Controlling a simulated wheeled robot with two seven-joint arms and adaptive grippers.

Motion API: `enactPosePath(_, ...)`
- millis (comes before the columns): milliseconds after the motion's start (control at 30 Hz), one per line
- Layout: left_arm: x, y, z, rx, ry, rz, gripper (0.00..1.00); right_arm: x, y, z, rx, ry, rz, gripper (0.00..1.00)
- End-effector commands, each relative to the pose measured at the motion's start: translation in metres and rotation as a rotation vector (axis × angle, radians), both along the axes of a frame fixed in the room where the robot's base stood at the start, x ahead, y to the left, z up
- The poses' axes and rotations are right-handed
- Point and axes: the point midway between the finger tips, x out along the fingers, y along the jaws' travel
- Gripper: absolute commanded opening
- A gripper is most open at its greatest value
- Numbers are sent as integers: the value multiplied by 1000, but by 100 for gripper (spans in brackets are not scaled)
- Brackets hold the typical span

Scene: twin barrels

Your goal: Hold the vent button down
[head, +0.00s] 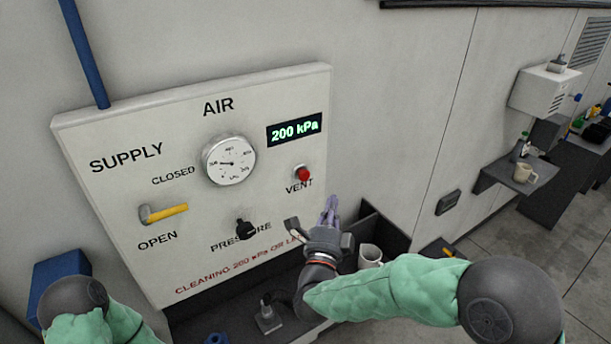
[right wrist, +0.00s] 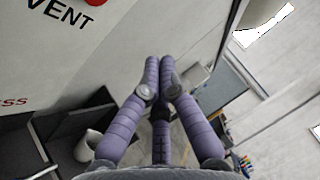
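The red vent button (head: 303,174) is on the pale AIR panel (head: 110,210), above the word VENT, and its lower edge shows at the top of the right wrist view (right wrist: 96,2). My right gripper (head: 332,204) is below and to the right of the button, apart from it. In the right wrist view its purple fingers (right wrist: 160,65) are drawn together at the tips, with nothing between them. The panel's display (head: 294,130) reads 200 kPa. My left gripper is out of view; only part of my left arm shows at the lower left.
The panel also carries a round gauge (head: 229,161), a yellow supply handle (head: 166,213) and a black pressure knob (head: 245,229). Below it, a dark tray (head: 383,226) has a white mug (head: 370,256). A shelf (head: 495,178) with a cup stands out at the right.

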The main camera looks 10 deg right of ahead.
Motion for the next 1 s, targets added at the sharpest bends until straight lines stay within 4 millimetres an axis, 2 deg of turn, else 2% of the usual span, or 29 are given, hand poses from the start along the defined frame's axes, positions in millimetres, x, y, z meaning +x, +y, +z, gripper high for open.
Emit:
enactPosePath(267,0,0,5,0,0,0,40,13,5,0,-1,3,1,0)
enactPosePath(667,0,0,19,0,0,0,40,59,22,1,-2,3,2,0)
enactPosePath(800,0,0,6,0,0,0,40,72,26,-3,0,1,1,0)
enactPosePath(1000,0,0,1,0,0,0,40,81,30,-2,-2,2,1,0)
